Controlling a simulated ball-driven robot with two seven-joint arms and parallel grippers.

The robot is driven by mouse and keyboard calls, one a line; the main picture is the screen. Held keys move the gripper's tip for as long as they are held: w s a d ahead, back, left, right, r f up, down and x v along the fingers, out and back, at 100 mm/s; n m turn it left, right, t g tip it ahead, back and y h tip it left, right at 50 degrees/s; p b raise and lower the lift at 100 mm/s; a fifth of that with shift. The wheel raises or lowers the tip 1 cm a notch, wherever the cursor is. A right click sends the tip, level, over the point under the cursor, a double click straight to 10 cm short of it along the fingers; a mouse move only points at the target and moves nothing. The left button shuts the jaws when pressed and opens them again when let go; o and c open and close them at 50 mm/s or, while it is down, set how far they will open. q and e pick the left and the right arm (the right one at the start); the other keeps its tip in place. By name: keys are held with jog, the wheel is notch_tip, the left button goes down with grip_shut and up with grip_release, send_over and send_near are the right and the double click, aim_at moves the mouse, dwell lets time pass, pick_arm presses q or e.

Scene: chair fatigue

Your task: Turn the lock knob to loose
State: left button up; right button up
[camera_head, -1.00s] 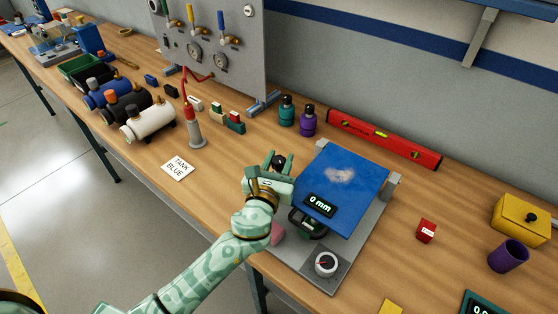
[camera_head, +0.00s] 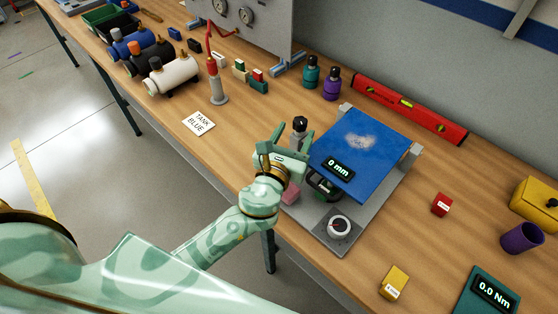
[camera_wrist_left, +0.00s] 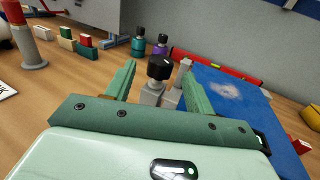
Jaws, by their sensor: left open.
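A black knob (camera_head: 299,124) stands on a grey post at the left back corner of the blue-topped rig, and I take it to be the lock knob. My left gripper (camera_head: 292,142) is open and points toward it from the front, with nothing held. In the left wrist view the black knob (camera_wrist_left: 159,68) shows centred between the two spread green fingers and beyond their tips. I see no contact, and I cannot read any loose or locked mark. A round dial (camera_head: 339,228) sits on the rig's front plate. My right gripper is not in view.
The blue plate (camera_head: 365,145) with its "0 mm" display lies right of the gripper. A pink block (camera_head: 291,194) sits below the wrist. Teal (camera_head: 311,72) and purple (camera_head: 332,84) bottles and a red level (camera_head: 410,108) stand behind.

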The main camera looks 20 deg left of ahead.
pick_arm(q)
jog(key=s, duration=1.1)
jog(key=shift+s+d+b, duration=0.15)
jog(key=shift+s+b, duration=0.25)
jog(key=shift+b, duration=0.05)
